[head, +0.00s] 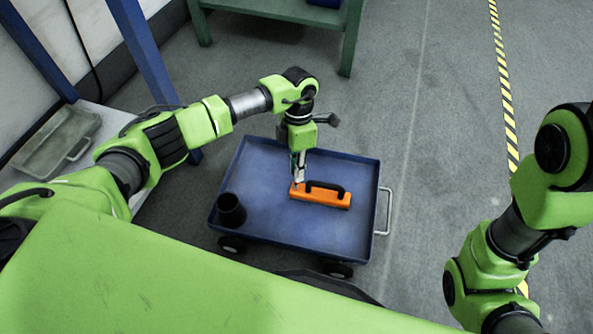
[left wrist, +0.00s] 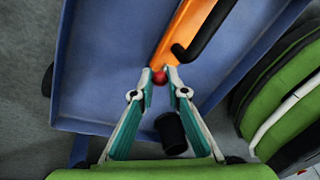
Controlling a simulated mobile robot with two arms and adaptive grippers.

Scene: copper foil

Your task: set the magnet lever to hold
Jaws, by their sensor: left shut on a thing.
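An orange magnet block (head: 325,198) with a black bar handle (head: 328,187) lies on the blue cart's tray. It also shows in the left wrist view (left wrist: 180,32), with a small red ball knob (left wrist: 158,79) at its near end. My left gripper (head: 297,182) points down at the block's left end. In the left wrist view its fingertips are on either side of the red knob, shut on it. The rest of the lever is hidden or too small to make out. My right arm shows at the right of the head view, but its gripper is out of frame.
The blue cart (head: 265,222) has a raised rim, wheels and a pale handle (head: 384,212) at its right. A black cup (head: 231,210) stands in its front left corner. A grey tray (head: 58,142) is at far left, and a green table (head: 280,12) stands behind.

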